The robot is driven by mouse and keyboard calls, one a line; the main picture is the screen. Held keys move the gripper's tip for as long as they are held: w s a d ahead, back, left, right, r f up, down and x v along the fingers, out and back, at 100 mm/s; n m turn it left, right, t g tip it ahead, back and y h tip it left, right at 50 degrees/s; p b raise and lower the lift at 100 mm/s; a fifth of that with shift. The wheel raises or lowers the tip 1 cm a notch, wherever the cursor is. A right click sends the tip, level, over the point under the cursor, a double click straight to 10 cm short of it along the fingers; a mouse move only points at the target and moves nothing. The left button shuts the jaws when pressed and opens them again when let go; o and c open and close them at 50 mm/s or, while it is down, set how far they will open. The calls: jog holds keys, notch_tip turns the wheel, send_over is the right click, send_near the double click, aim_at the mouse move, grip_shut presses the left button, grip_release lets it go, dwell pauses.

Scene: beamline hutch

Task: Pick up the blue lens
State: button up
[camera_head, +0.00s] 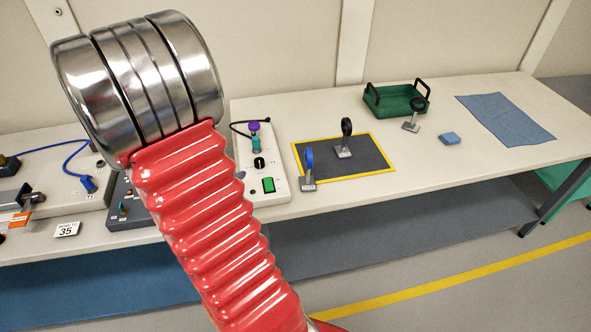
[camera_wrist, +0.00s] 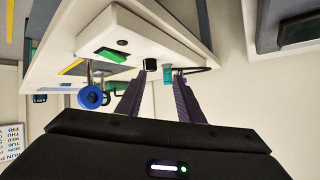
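The blue lens (camera_head: 309,160) stands upright on a small grey base at the front left corner of a dark mat with a yellow border (camera_head: 383,150). It also shows in the wrist view (camera_wrist: 91,97), left of my gripper, where the scene appears upside down. My gripper (camera_wrist: 158,77) is open and empty, its two dark fingers apart and pointing toward the white control box. It does not touch the lens. My gripper is out of sight in the head view.
A black lens (camera_head: 346,126) stands on the mat behind the blue one. Another (camera_head: 418,104) stands by the green tray (camera_head: 390,101). The white control box (camera_head: 271,190) is just left of the mat. A blue sponge (camera_head: 450,138) and cloth (camera_head: 505,119) lie right.

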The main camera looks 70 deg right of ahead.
aim_at(307, 182)
jog(key=s+m+g, duration=0.1)
jog(key=s+g, duration=0.1)
jog(key=s, duration=0.2)
jog(key=s+f+m+g, duration=0.1)
jog(key=s+g, duration=0.1)
jog(key=s, duration=0.2)
jog(key=s+d+f+m+g, duration=0.1)
jog(key=s+g, duration=0.1)
jog(key=s, duration=0.2)
jog(key=shift+d+f, duration=0.1)
jog(key=shift+f, duration=0.15)
jog(key=shift+x, duration=4.3)
jog(key=shift+s, duration=0.1)
jog(key=shift+s, duration=0.1)
jog(key=shift+s+d+f, duration=0.2)
jog(key=shift+s+d, duration=0.2)
jog(key=shift+d, duration=0.05)
jog(key=shift+x, duration=1.85)
jog(key=shift+s+r, duration=0.15)
jog(key=shift+c, duration=0.7)
